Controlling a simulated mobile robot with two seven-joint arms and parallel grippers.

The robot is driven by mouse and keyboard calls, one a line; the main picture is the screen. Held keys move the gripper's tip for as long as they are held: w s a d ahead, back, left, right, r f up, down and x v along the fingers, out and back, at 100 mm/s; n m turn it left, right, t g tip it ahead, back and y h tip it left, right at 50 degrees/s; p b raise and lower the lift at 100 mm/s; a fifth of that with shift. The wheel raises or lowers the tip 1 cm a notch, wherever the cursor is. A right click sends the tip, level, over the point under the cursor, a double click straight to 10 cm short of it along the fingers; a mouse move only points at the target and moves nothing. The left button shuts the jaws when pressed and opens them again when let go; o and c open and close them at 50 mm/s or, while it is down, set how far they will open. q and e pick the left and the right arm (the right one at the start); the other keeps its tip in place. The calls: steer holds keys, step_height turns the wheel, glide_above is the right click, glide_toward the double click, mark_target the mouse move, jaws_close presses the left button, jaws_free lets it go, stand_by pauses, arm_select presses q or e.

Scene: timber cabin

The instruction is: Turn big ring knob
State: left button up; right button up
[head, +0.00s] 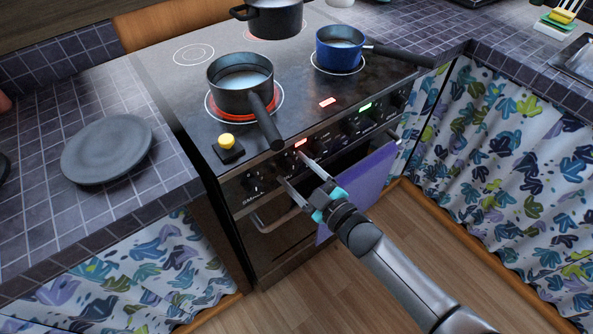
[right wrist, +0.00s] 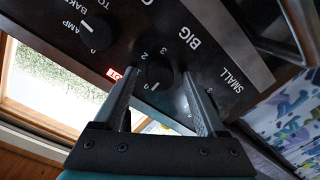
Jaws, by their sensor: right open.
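The stove's black front panel (head: 328,143) carries a row of knobs. In the right wrist view, a dark round knob (right wrist: 157,82) with numbers around it sits between my fingers, near the printed word BIG (right wrist: 184,38). The word SMALL is printed farther right. My right gripper (head: 290,168) is open at the panel, with one finger on each side of this knob. I cannot tell whether the fingers touch it. The knob is hard to make out in the head view. My left gripper is not in view.
A dark pot (head: 240,87) sits on a glowing red ring, its handle reaching over the front edge above my gripper. A blue pan (head: 338,48) stands behind right. A yellow-topped button (head: 227,142) is at the front left corner. A purple towel (head: 362,187) hangs below.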

steer(key=p+v, duration=0.2)
steer(key=v, duration=1.3)
steer(key=shift+p, duration=0.3)
steer(key=shift+s+d+f, duration=0.1)
steer(key=shift+d, duration=0.05)
steer(key=s+d+f+m+g+h, duration=0.1)
steer(key=s+d+f+m+h, duration=0.15)
steer(key=f, duration=0.45)
steer(key=s+d+f+m+g+h, duration=0.1)
steer(key=d+f+m+g+h, duration=0.15)
steer(key=f, duration=0.35)
steer(key=s+d+f+m+h, duration=0.2)
steer(key=d+f+h, duration=0.1)
steer(key=f, duration=0.4)
steer(key=s+f+m+g+h, duration=0.1)
steer(key=s+f+m+g, duration=0.1)
steer(key=s+f+g, duration=0.2)
steer(key=s+f+m+g+h, duration=0.1)
steer(key=s+f+m+g, duration=0.2)
steer(key=s+f, duration=0.7)
steer(key=s+d+g, duration=0.1)
steer(key=s+g, duration=0.1)
steer(key=s, duration=0.8)
steer(key=shift+s+h, duration=0.35)
steer(key=shift+h, duration=0.05)
